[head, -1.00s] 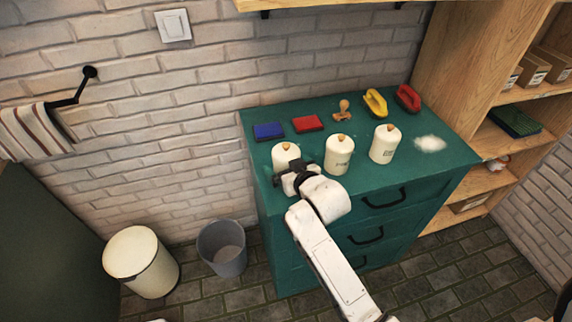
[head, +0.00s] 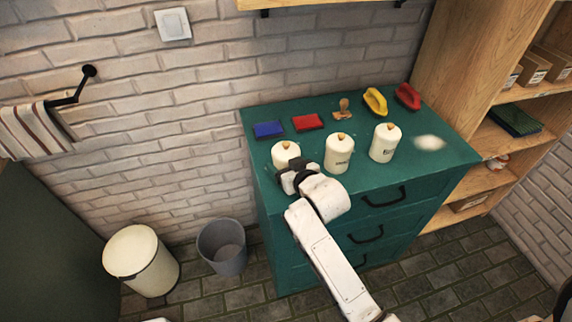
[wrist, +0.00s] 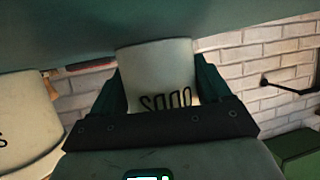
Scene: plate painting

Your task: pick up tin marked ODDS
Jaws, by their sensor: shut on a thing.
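The tin marked ODDS (head: 284,152) is cream with a wooden knob, leftmost of three similar tins on the green dresser top. In the wrist view this tin (wrist: 155,70) appears upside down, its dark lettering partly covered by my gripper. My gripper (head: 292,167) is shut on it, with a dark finger on each side; the fingers also show in the wrist view (wrist: 160,88). The tin looks upright. Its lower part is hidden in the head view, so I cannot tell whether it touches the top.
The middle tin (head: 339,153) and right tin (head: 385,143) stand to the right. Behind are a blue pad (head: 268,129), red pad (head: 307,122), stamp (head: 343,108), yellow-handled block (head: 375,101) and red-handled block (head: 407,96).

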